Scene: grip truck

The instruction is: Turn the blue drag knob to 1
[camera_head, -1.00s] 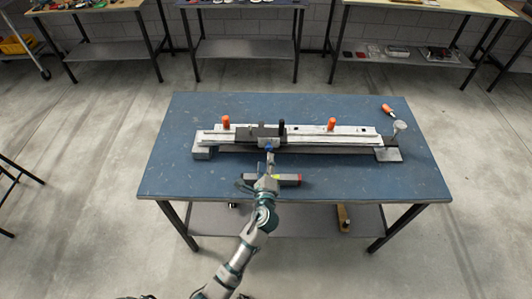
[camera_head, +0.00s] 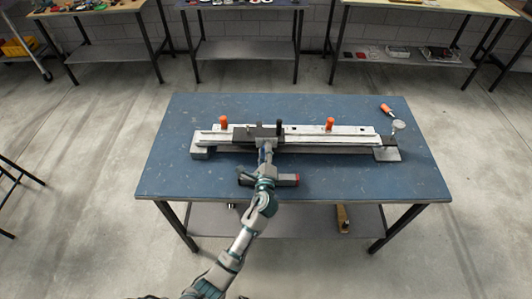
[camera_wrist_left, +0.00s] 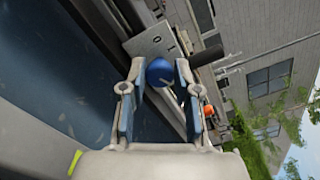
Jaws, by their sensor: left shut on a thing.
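The blue knob (camera_wrist_left: 160,72) sits between the two fingers of my left gripper (camera_wrist_left: 158,78) in the wrist view. A light plate (camera_wrist_left: 150,42) with the marks 0 and 1 is just beyond it. In the head view my left gripper (camera_head: 266,150) is at the front of the dark block (camera_head: 262,132) on the long grey rail (camera_head: 330,141) and mostly covers the knob. The gripper is shut on the knob. Which mark the knob points to cannot be told. My right gripper is not in view.
The rail lies on a blue table (camera_head: 180,175). Two orange handles (camera_head: 330,124) stand up from it. An orange-handled tool (camera_head: 386,108) lies at the back right. A grey tool with a red end (camera_head: 288,180) lies under my arm. The table's front corners are clear.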

